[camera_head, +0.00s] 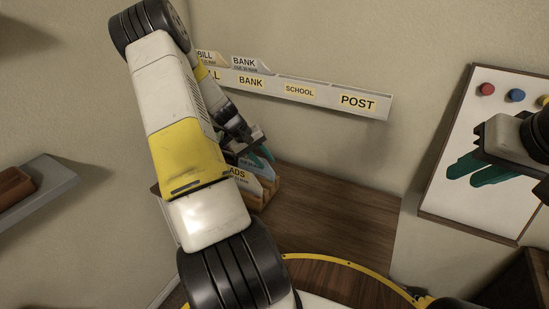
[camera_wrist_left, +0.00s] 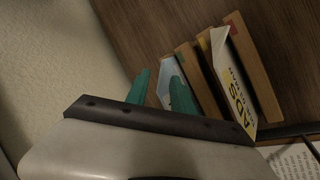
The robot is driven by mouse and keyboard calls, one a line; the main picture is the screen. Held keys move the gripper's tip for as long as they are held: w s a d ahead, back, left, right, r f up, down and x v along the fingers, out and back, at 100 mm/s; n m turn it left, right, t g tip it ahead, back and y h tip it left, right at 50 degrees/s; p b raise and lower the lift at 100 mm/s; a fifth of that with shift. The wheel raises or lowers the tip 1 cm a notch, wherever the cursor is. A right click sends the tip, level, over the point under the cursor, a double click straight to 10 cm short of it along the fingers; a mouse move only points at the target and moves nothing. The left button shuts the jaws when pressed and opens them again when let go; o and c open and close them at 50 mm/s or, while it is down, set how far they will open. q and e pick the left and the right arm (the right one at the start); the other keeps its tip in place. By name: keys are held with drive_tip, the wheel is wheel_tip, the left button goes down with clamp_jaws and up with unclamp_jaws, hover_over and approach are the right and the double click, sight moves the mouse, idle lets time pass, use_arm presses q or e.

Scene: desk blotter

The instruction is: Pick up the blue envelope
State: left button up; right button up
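The blue envelope (camera_wrist_left: 167,75) stands in a slot of a wooden sorter (camera_wrist_left: 257,72) on the desk. Its pale blue face shows in the left wrist view, partly covered by a teal fingertip; its lower part is hidden. My left gripper (camera_wrist_left: 160,88) is over that slot, its fingers apart, with the envelope's edge showing between and behind them. I cannot tell whether they touch it. My right gripper (camera_head: 478,172) hangs at the right, fingers apart and empty, in front of the whiteboard.
A white envelope marked ADS (camera_wrist_left: 229,80) stands in the sorter beside the blue one. A wall rack (camera_head: 325,97) labelled BANK, SCHOOL and POST holds envelopes at its left. A whiteboard (camera_head: 440,205) with magnets is at the right. The desk (camera_head: 340,215) right of the sorter is clear.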

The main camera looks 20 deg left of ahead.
use_arm(q)
clamp_jaws()
idle(0.4)
